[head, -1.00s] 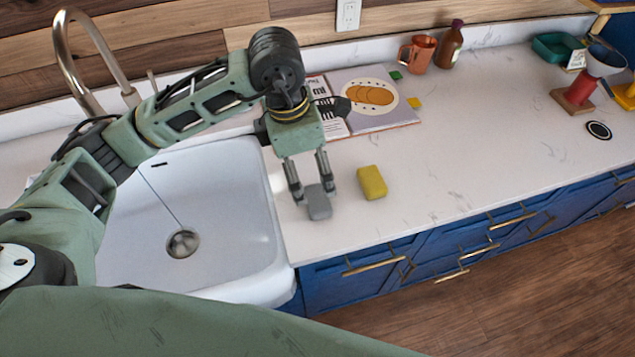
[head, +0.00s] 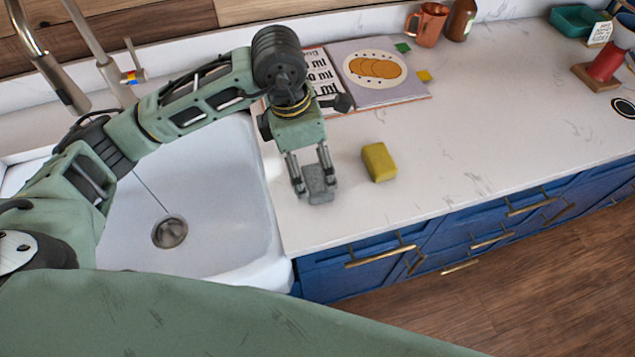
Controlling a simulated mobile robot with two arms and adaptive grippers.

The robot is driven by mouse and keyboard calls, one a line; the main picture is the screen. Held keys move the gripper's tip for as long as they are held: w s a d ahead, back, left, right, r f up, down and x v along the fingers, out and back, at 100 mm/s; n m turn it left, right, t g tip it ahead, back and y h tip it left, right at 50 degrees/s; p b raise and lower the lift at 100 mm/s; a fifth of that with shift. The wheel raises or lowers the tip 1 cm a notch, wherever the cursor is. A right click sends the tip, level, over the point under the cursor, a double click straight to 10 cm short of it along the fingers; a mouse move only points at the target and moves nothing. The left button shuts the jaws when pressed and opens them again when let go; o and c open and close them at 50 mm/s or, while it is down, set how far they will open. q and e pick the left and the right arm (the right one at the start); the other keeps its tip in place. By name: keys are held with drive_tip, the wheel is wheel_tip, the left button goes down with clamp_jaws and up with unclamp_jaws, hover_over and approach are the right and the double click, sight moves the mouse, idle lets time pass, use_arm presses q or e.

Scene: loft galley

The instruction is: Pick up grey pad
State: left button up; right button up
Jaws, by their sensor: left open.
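The grey pad (head: 319,186) is a small block on the white counter, just right of the sink. My left gripper (head: 314,190) points down over it, its two fingers apart at either side of the pad. The jaws are open; I cannot tell whether the fingers touch the pad. The fingers hide part of the pad's sides. My right gripper is not in view.
A yellow sponge (head: 379,162) lies to the right of the pad. An open book (head: 375,75) lies behind the gripper. The white sink (head: 215,215) with its faucet (head: 62,88) is on the left. The counter (head: 500,120) is clear right of the sponge.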

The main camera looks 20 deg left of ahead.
sight(318, 178)
use_arm(q)
drive_tip(key=shift+s+d+f+p, duration=0.15)
drive_tip(key=shift+f+p, duration=0.1)
drive_tip(key=shift+f, duration=0.2)
drive_tip(key=shift+w+d+f+p, duration=0.15)
drive_tip(key=shift+f+p, duration=0.1)
drive_tip(key=shift+f, duration=0.15)
drive_tip(key=f+p, duration=0.1)
drive_tip(key=d+f, duration=0.1)
drive_tip(key=f, duration=0.1)
drive_tip(key=shift+w+f+p, duration=0.1)
drive_tip(key=shift+f+p, duration=0.2)
drive_tip(key=shift+p, duration=0.05)
drive_tip(key=shift+f, duration=0.45)
drive_tip(key=c, duration=1)
drive_tip(key=shift+r, duration=0.1)
drive_tip(key=shift+c, duration=0.2)
drive_tip(key=shift+w+r+b, duration=0.1)
drive_tip(key=shift+r+b, duration=0.35)
drive_tip(key=shift+r, duration=0.15)
drive_tip(key=r, duration=0.1)
drive_tip(key=r+b, duration=0.1)
drive_tip(key=shift+d+r, duration=0.2)
drive_tip(key=shift+r, duration=0.2)
drive_tip(key=s+d+r+b, duration=0.3)
drive_tip(key=s+d+r, duration=0.4)
drive_tip(key=d, duration=0.1)
drive_tip(key=shift+s+d, duration=0.25)
drive_tip(key=shift+d, duration=0.15)
